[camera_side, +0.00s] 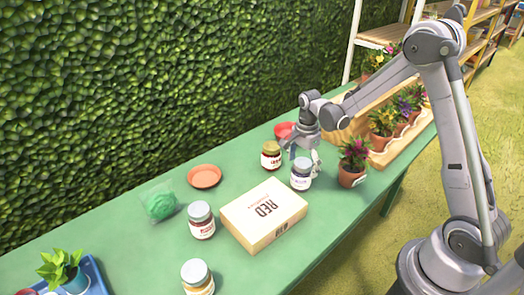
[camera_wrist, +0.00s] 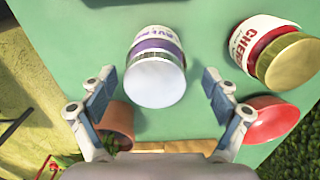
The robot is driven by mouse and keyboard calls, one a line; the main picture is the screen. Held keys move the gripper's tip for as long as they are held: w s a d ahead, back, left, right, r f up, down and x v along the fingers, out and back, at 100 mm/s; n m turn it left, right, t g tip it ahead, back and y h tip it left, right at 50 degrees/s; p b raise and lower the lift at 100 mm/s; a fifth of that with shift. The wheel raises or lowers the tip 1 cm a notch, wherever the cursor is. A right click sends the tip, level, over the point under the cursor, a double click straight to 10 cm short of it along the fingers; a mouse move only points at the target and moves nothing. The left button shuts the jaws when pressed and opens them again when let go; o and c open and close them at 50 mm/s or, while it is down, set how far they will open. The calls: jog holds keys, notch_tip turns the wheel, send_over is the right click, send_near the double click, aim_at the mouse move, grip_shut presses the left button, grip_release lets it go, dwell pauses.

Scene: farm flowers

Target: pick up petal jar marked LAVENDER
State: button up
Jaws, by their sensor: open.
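The jar with a purple-banded white label and pale lid (camera_wrist: 155,72) is in the middle of the wrist view. Its lettering is upside down and only partly readable, and fits LAVENDER. In the side view a jar with a bluish-grey lid and white label (camera_side: 301,175) stands upright on the table, apparently the same one. My gripper (camera_side: 303,153) is open and empty, just above and behind this jar. In the wrist view the fingers of my gripper (camera_wrist: 158,90) are spread on both sides of its lid; contact cannot be told.
A gold-lidded jar marked CHE (camera_wrist: 270,50) and a red dish (camera_wrist: 272,118) are close on the right in the wrist view. A potted plant (camera_side: 352,165) and a box marked RED (camera_side: 262,215) flank the jar. Two more jars (camera_side: 201,222) (camera_side: 197,278) stand nearer.

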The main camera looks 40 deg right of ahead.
aim_at(302, 177)
jog(key=shift+s+a+f, duration=0.1)
jog(key=shift+s+f, duration=0.05)
jog(key=shift+f, duration=1.35)
jog(key=shift+s+a+f, duration=0.1)
jog(key=shift+f, duration=1.35)
jog(key=c, duration=1.6)
jog(key=shift+o, duration=0.2)
jog(key=shift+r, duration=0.15)
